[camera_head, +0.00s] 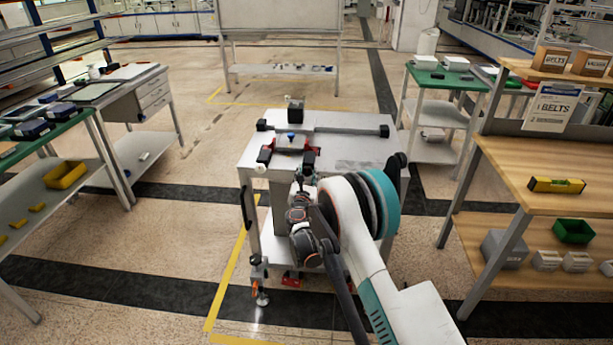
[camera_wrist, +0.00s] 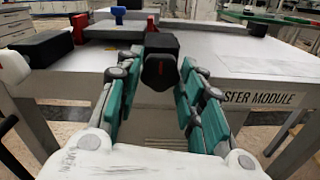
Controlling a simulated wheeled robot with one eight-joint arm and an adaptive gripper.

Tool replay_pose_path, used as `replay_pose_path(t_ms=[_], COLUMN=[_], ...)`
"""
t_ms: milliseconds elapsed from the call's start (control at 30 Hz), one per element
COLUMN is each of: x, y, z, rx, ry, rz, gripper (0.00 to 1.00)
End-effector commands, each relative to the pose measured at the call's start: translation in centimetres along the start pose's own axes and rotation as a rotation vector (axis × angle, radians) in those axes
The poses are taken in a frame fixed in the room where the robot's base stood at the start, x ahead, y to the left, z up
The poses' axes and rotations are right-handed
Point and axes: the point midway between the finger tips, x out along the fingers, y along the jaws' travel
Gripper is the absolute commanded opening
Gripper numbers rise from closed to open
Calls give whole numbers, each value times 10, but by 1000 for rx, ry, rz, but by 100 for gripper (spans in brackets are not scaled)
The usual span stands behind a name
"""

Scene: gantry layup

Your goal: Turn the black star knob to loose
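The black star knob (camera_wrist: 160,62) shows in the middle of the wrist view, at the front edge of the white transfer module (camera_wrist: 235,62). A red part shows just behind its top. My gripper (camera_wrist: 161,72) has its teal fingers spread, one on each side of the knob. The knob lies between the fingertips with a narrow gap seen on each side; contact is not clear. In the head view my gripper (camera_head: 303,190) is at the near edge of the module top (camera_head: 362,150), and my arm mostly hides the knob there.
A red clamp part (camera_wrist: 80,27) and a black block (camera_wrist: 38,48) lie left of the knob. A blue-topped piece (camera_wrist: 118,13) stands behind. A white ball handle (camera_wrist: 12,66) is at the left edge. A wooden-top bench (camera_head: 540,170) stands at right, a green-top table (camera_head: 445,78) behind.

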Motion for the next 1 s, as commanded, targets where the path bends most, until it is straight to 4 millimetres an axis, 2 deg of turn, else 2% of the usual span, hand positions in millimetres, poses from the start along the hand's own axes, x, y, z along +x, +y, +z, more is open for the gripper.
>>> replay_pose_path(t_ms=[33,67,400,533,1000], x=[-1,0,-1,-9,-96], y=[0,0,0,1,1], z=[-1,-1,0,0,0], rx=[1,1,0,0,0], ry=[0,0,0,0,0], rz=[0,0,0,1,2], gripper=[48,55,55,55,55])
